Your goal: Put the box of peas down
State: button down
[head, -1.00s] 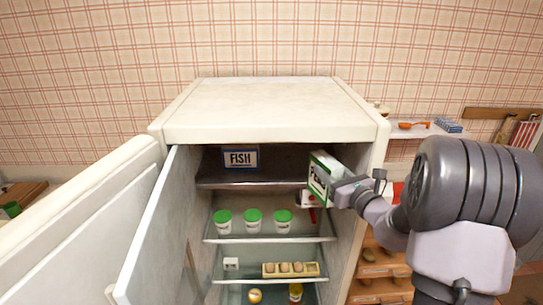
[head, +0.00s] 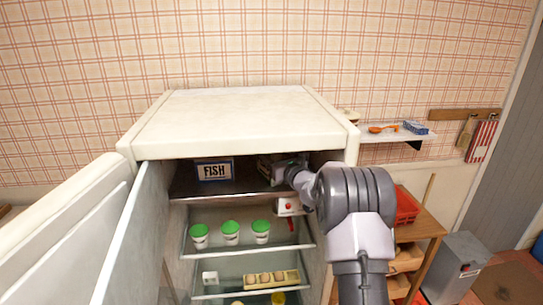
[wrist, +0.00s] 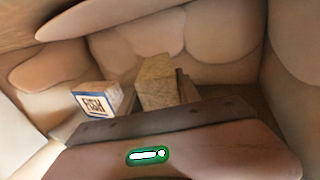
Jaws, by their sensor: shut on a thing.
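The box of peas (head: 264,172) is inside the top freezer compartment (head: 231,184), right of the middle. Only a dim part of it shows in the head view, with my gripper (head: 279,171) in front of it. My gripper is shut on the box. In the wrist view a tan box face (wrist: 157,84) stands in the middle, most likely the peas box; no lettering shows on it. I cannot tell whether its underside touches the compartment floor. The blue-and-white FISH box (head: 213,170) stands to the left, apart from it; it also shows in the wrist view (wrist: 93,104).
The compartment's right wall and ceiling are close to my arm. The open fridge door (head: 75,240) stands at the left. Below are green-lidded tubs (head: 231,232) and an egg tray (head: 271,279). Some floor is free between the FISH box and the peas box.

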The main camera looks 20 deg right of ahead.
jog(key=shift+s, duration=0.2)
jog(key=c, duration=0.8)
grip_release()
